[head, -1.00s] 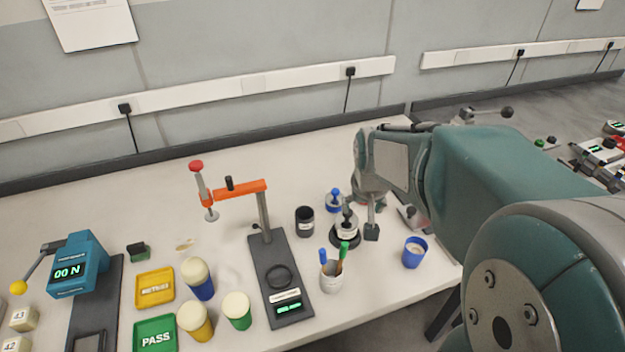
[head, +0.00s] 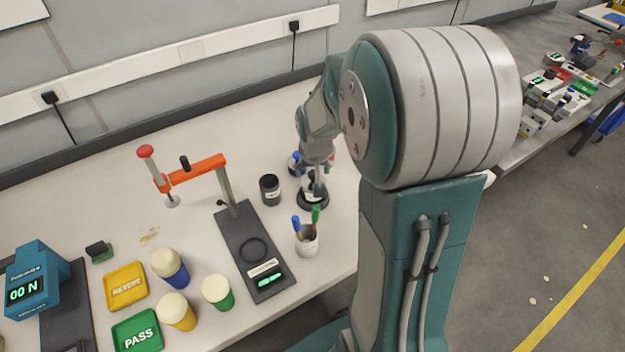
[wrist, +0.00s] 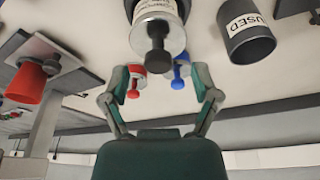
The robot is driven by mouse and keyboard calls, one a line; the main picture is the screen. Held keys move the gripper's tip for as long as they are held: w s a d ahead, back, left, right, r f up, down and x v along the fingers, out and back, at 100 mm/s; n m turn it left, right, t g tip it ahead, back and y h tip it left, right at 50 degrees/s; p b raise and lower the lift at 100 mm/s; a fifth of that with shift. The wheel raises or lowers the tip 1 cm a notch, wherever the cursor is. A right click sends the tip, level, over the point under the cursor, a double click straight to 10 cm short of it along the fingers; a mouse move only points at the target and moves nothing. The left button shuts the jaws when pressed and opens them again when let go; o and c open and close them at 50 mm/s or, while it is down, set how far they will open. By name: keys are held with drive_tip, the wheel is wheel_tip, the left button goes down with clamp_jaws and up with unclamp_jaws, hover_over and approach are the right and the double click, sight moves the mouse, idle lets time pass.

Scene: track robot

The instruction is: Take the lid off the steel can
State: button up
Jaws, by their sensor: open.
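The steel can (head: 313,193) stands upright on a dark round base on the bench, partly hidden by my gripper in the head view. In the wrist view its shiny lid (wrist: 170,38) is on the can, with a dark knob (wrist: 157,58) sticking out from its middle. My gripper (wrist: 163,70) is open and empty, its two fingers spread on either side of the knob's line. The fingers look apart from the knob and lid. In the head view my gripper (head: 316,172) hangs over the can; its fingertips are hard to make out.
A black cup marked USED (wrist: 248,38) stands close beside the can. Red (wrist: 135,80) and blue (wrist: 181,72) knobbed pieces lie beyond the fingers. A pen cup (head: 307,240) and an orange-armed stand (head: 228,190) are nearby. Bare bench lies behind the stand.

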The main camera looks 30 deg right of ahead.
drive_tip(key=shift+x, duration=1.45)
drive_tip(key=shift+r, duration=0.1)
clamp_jaws()
drive_tip(key=shift+d+r, duration=0.1)
